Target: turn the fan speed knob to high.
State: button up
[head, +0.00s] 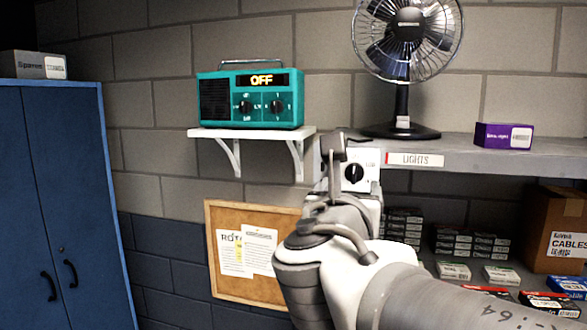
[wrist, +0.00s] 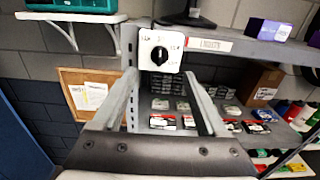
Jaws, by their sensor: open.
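A black knob (head: 354,174) sits on a small white plate at the left end of the shelf, below the fan (head: 405,40). In the wrist view the knob (wrist: 159,55) shows as a black grip on the white plate (wrist: 172,38), with small marks around it too blurred to read surely. In the head view the knob's grip looks near upright. My gripper (head: 335,150) is in front of and left of the knob in the head view. In the wrist view my open gripper (wrist: 160,76) has its fingers either side below the knob, with nothing between them.
A teal radio (head: 222,98) reading OFF, with two black knobs, stands on a white wall shelf (head: 250,133). The grey shelf (head: 490,147) carries a LIGHTS label (head: 415,160) and a purple box (head: 503,136). Small boxes and a cardboard box (head: 553,232) lie below. A blue cabinet (head: 55,180) stands left.

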aim_at(354, 172)
jog(key=p+x, duration=0.1)
jog(key=x, duration=0.9)
jog(key=shift+w, duration=0.1)
grip_shut()
